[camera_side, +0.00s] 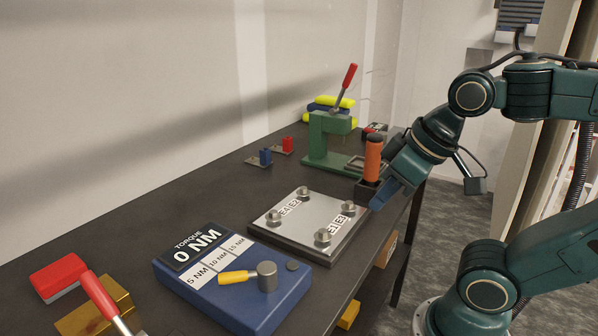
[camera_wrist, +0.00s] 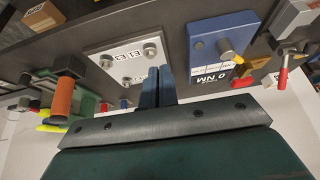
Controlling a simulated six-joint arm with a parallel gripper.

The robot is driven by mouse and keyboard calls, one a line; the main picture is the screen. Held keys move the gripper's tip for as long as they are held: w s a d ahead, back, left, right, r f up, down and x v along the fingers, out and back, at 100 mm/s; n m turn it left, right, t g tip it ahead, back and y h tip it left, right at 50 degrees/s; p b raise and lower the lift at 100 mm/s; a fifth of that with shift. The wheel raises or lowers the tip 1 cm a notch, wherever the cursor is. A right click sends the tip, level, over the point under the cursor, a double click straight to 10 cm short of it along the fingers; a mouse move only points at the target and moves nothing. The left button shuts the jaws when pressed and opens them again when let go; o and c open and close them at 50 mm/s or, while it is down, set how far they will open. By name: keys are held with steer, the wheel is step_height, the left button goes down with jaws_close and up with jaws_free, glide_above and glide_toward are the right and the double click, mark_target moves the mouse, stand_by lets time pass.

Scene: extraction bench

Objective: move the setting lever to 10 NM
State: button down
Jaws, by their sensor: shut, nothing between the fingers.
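The blue torque box (camera_side: 232,300) sits at the front of the bench. Its black display (camera_side: 196,246) reads 0 NM, above a white strip (camera_side: 219,262) marked 5 NM, 10 NM and 15 NM. The yellow setting lever (camera_side: 237,277) extends left from a grey knob (camera_side: 267,275), its tip by the strip's 5–10 NM part. The box (camera_wrist: 205,28) and lever (camera_wrist: 238,59) also show upper right in the wrist view. My gripper (camera_side: 384,195) is shut and empty by the bench's right edge, well apart from the lever. Its blue fingers (camera_wrist: 158,88) are together in the wrist view.
A metal plate (camera_side: 305,228) with bolts lies between my gripper and the torque box. An orange-handled tool (camera_side: 372,160) stands in a dark holder close to my fingers. A green press (camera_side: 320,140) stands behind. A red-handled tool (camera_side: 100,298) is front left.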

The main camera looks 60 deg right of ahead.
steer(key=w+a+r+m+g+h, duration=0.15)
steer(key=w+a+r+m, duration=0.3)
steer(key=w+a, duration=0.55)
steer(key=a+f+m+g, duration=0.1)
steer(key=a+f+m, duration=0.2)
steer(key=a, duration=1.2)
steer(key=shift+s+a+m+g+h, duration=0.25)
steer(key=shift+m+g+h, duration=0.15)
steer(key=shift+m, duration=0.35)
steer(key=shift+w+f, duration=0.1)
